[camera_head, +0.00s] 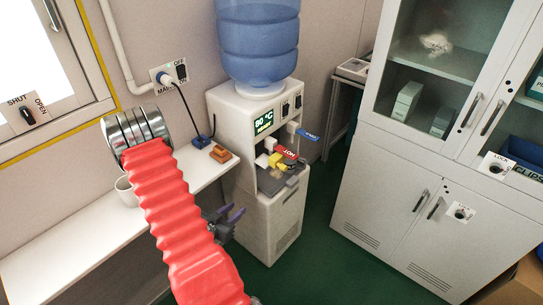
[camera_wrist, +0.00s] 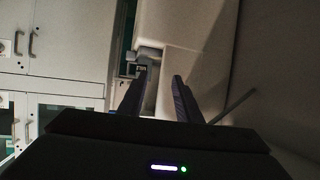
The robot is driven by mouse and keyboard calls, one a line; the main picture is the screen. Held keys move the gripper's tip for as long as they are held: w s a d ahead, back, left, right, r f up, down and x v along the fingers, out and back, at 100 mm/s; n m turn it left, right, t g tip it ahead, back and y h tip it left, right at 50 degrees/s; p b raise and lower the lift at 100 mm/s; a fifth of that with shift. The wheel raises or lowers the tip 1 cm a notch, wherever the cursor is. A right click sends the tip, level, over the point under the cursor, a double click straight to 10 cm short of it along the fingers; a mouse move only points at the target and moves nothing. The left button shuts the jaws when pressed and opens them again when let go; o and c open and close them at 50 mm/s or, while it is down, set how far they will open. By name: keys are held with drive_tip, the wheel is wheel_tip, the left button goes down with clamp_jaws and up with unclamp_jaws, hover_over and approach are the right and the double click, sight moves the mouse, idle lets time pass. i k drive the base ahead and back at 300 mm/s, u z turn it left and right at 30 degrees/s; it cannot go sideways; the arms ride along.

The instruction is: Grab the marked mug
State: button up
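A white mug (camera_head: 124,191) stands on the white shelf (camera_head: 62,262) at the left in the head view. My red-sleeved arm hides its right part, and I see no mark on the part that shows. My gripper (camera_head: 234,212) is past the shelf's right end, low in front of the water dispenser, to the right of the mug and apart from it. In the wrist view my gripper (camera_wrist: 160,77) has its two dark fingers apart with nothing clearly held between them. I cannot make out a mug in the wrist view.
The water dispenser (camera_head: 269,225), with a blue bottle (camera_head: 258,45) and coloured taps, stands right of the shelf. An orange block (camera_head: 221,154) lies at the shelf's right end. A grey cabinet (camera_head: 400,160) fills the right. Green floor (camera_head: 318,225) lies clear between dispenser and cabinet.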

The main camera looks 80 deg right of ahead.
sight(292, 165)
drive_tip(key=z, duration=0.1)
drive_tip(key=i, duration=0.2)
drive_tip(key=u, duration=1.25)
drive_tip(key=k, duration=1.95)
drive_tip(key=z, duration=0.15)
